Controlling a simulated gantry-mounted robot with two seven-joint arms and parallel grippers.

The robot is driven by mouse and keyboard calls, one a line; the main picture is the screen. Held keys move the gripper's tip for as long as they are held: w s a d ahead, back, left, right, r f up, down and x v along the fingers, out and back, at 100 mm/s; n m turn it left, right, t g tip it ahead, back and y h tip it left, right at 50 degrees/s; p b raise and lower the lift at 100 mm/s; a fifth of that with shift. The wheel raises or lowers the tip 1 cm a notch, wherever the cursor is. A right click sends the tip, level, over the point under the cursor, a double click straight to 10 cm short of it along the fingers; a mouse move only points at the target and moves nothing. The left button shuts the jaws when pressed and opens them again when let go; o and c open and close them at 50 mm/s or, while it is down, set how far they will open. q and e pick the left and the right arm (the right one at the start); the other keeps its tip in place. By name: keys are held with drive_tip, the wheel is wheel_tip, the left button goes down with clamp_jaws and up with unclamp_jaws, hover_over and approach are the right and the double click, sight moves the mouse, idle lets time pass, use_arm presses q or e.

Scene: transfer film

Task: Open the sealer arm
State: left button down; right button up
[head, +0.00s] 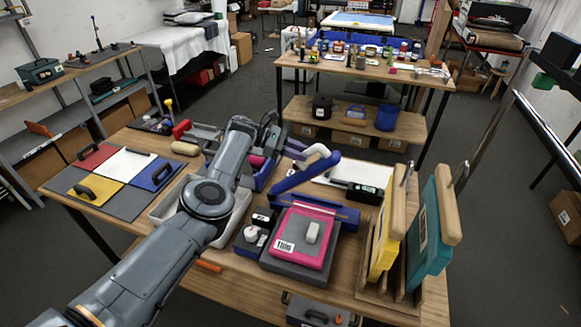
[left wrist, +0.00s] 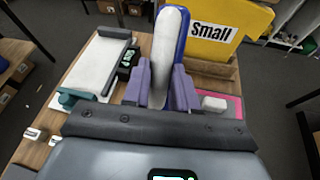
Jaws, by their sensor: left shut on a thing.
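The sealer arm (head: 303,176) is a blue bar with a white curved handle (head: 318,155). It stands tilted up above the blue sealer base (head: 345,216), its right end higher than its left. My left gripper (head: 298,149) has purple fingers at the white handle. In the left wrist view the fingers (left wrist: 162,90) close on both sides of the handle (left wrist: 166,50), with the blue bar (left wrist: 183,35) behind it. A pink sheet (head: 293,241) with a white label and a small white block lies on a grey platform in front of the bar. My right gripper is not in view.
Yellow (head: 384,240) and teal (head: 424,243) wood-topped boards stand in a rack at the right. A black device (head: 364,193) sits behind the sealer. Coloured handled panels (head: 126,164) lie at the left. My left forearm covers part of a white tray (head: 168,203).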

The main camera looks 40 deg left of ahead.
use_arm(q)
drive_tip(key=shift+s+a+r+b, duration=0.2)
drive_tip(key=shift+a+b, duration=0.2)
drive_tip(key=shift+a, duration=0.2)
drive_tip(key=c, duration=0.9)
unclamp_jaws()
drive_tip(key=shift+a, duration=0.1)
drive_tip(key=v, duration=0.5)
drive_tip(key=b+v, duration=0.1)
drive_tip(key=v, duration=0.4)
drive_tip(key=shift+s+a+f, duration=0.1)
drive_tip(key=shift+s+a, duration=0.15)
drive_tip(key=shift+a, duration=0.05)
